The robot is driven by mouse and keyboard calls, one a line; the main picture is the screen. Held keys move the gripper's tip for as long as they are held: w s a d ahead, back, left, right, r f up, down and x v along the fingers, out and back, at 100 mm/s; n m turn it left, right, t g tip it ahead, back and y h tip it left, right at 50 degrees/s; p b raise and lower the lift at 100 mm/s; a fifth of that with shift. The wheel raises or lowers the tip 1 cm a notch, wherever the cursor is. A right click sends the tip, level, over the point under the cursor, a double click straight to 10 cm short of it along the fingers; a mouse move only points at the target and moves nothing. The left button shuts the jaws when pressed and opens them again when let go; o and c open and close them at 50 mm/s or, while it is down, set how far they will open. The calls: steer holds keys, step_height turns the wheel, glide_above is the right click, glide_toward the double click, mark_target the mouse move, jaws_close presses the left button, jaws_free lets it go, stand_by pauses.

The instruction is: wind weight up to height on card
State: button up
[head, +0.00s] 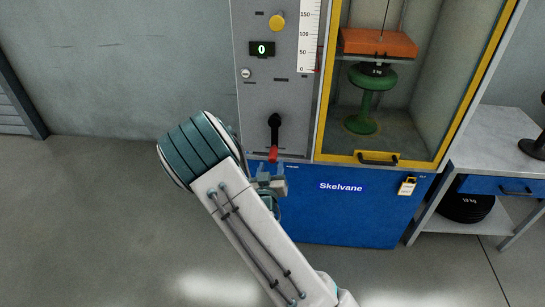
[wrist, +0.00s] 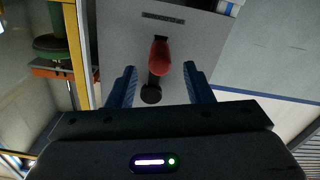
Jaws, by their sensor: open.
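A crank on the grey panel has a black arm (head: 274,124) and a red grip (head: 273,154) hanging down. In the wrist view the red grip (wrist: 161,57) shows between the two blue fingers of my gripper (wrist: 159,70). My gripper (head: 270,172) is open at the grip; contact cannot be told. The height scale (head: 309,40) has a red mark near 0. The display (head: 262,49) reads 0.
A yellow knob (head: 277,22) and a small round lock (head: 246,73) are on the panel. The cabinet door has a dark handle (head: 377,158). A workbench (head: 502,145) stands at right.

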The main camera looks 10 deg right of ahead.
mark_target(272, 161)
steer(key=x, duration=0.6)
jaws_close()
